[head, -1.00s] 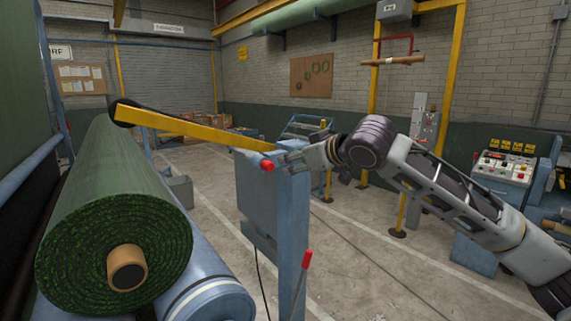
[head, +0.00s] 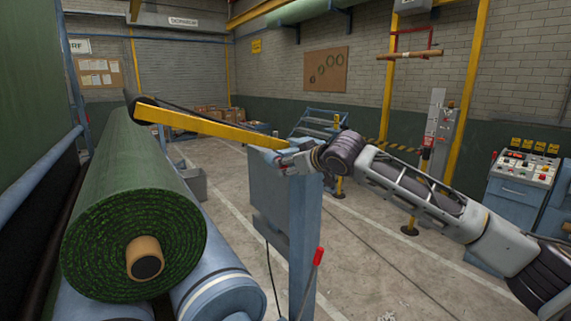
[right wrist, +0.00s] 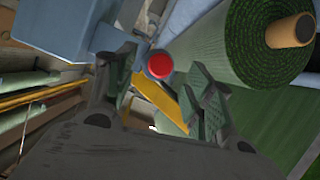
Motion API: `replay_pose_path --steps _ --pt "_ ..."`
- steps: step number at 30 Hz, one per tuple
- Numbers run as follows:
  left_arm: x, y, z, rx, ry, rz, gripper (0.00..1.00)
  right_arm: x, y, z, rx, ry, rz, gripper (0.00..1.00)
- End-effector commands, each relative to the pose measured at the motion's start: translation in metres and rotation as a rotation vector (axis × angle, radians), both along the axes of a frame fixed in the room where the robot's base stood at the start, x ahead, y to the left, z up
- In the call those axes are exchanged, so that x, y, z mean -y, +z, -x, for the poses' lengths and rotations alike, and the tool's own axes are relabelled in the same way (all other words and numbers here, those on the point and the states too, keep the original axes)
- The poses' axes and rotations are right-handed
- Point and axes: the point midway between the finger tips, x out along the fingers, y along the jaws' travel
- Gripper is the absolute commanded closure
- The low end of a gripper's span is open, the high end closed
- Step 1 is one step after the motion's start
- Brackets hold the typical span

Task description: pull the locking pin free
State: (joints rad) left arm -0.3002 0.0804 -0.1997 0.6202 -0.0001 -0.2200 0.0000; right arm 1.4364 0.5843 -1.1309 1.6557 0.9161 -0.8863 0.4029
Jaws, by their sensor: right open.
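The locking pin shows in the right wrist view as a round red knob (right wrist: 159,66), seen end-on, at the side of the blue post. It appears between my two open fingers, near their tips, with no clear contact. In the head view my right gripper (head: 280,157) is at the top of the blue post (head: 304,225) and hides the knob. A yellow arm (head: 195,123) runs from the post towards the turf roll. In the right wrist view my right gripper (right wrist: 164,85) is open and empty. My left gripper is not in view.
A large green turf roll (head: 135,215) lies on blue rollers (head: 222,295) at the left. A red-handled lever (head: 319,256) rises by the post's lower part. A control console (head: 520,185) stands at the right.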

Motion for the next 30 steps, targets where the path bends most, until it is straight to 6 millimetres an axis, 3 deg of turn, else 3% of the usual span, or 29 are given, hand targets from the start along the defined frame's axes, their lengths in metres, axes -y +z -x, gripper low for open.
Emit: replay_pose_path --steps 10,23,30 --pt "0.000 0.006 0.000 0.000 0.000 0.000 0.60 -0.015 -0.010 -0.023 0.001 0.000 -0.001 0.47" --pt "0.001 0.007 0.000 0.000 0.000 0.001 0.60 -0.017 -0.013 -0.027 0.001 0.001 0.000 0.47" --pt "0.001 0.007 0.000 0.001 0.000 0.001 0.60 -0.017 -0.013 -0.027 0.001 0.000 -0.001 0.74"
